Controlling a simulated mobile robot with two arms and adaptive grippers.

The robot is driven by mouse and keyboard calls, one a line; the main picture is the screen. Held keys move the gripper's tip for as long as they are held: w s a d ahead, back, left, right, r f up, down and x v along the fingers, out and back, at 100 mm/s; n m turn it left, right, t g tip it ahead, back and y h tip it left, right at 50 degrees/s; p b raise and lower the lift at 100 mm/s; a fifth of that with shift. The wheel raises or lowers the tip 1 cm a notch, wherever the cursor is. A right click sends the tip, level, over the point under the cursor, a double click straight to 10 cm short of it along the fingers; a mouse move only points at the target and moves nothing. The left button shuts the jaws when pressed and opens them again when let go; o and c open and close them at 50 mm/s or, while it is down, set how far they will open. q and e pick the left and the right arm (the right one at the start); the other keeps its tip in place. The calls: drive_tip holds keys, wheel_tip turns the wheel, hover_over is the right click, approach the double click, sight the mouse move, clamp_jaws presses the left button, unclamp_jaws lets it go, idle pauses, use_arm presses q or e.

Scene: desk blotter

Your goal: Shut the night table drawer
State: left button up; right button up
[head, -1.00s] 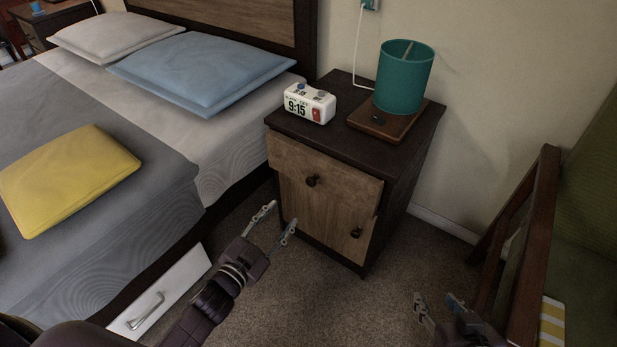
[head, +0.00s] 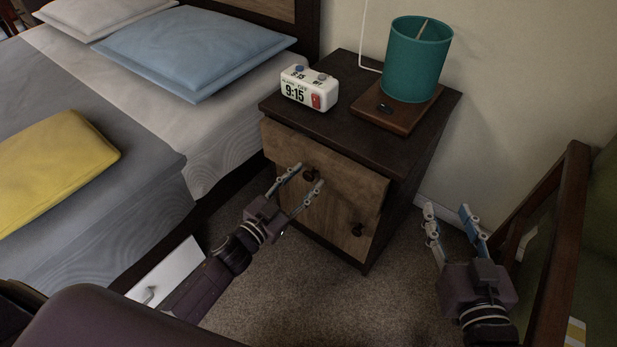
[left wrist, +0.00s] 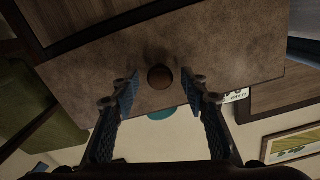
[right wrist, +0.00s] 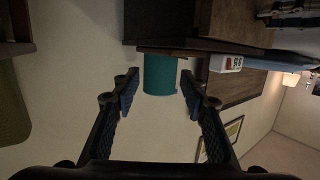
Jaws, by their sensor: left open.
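The dark night table (head: 425,135) stands beside the bed. Its upper drawer (head: 350,182) has a wooden front with a dark round knob (head: 310,176), and the front sticks out a little from the body. My left gripper (head: 301,179) is open in front of the drawer, its fingertips on either side of the knob. In the left wrist view the knob (left wrist: 160,77) sits between the spread fingers, with no clear contact visible. My right gripper (head: 448,210) is open and empty, right of the night table. The drawer's inside is hidden.
A white alarm clock (head: 309,88) and a teal lamp (head: 418,60) on a wooden base stand on top. A lower door (head: 335,215) has its own knob. The bed is left; a wooden-framed chair (head: 560,220) is right. Carpet in front is clear.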

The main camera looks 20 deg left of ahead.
use_arm(q)
drive_tip(key=shift+x, duration=0.85)
use_arm(e)
drive_tip(key=shift+w+a+r+t, duration=0.1)
drive_tip(key=shift+r+t, duration=0.15)
drive_tip(key=shift+r, duration=0.3)
drive_tip(key=shift+w+a+r+t, duration=0.1)
drive_tip(key=shift+r+t, duration=0.15)
drive_tip(key=shift+r, duration=0.3)
use_arm(q)
drive_tip(key=shift+c, duration=0.2)
clamp_jaws()
